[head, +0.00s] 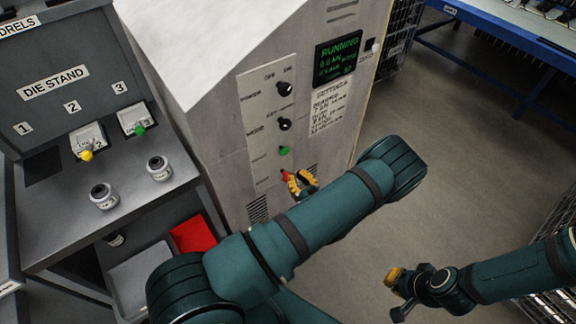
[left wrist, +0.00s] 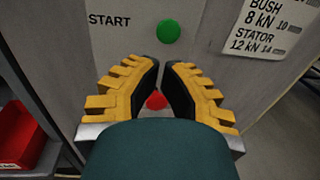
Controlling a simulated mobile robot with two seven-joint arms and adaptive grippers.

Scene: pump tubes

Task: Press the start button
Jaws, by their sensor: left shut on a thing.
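The green start button (head: 285,151) is on the pale panel of the tall cabinet, and a red button (head: 286,175) is below it. In the left wrist view the green button (left wrist: 168,31) is beside the START label, just beyond my fingertips and apart from them. My left gripper (head: 300,182) is at the panel with its yellow fingers around the red button (left wrist: 155,100), shut on it with a narrow gap between the fingertips. The cabinet's screen (head: 338,60) reads RUNNING. My right gripper (head: 393,292) hangs over the floor at lower right, away from the cabinet; its jaw opening is unclear.
Black knobs (head: 285,89) sit above the buttons, and a settings sheet (head: 328,105) is to their right. The die stand (head: 55,85) is at left, with two white-and-black parts on its shelf. A red bin (head: 193,235) is below. Open floor (head: 440,130) lies to the right.

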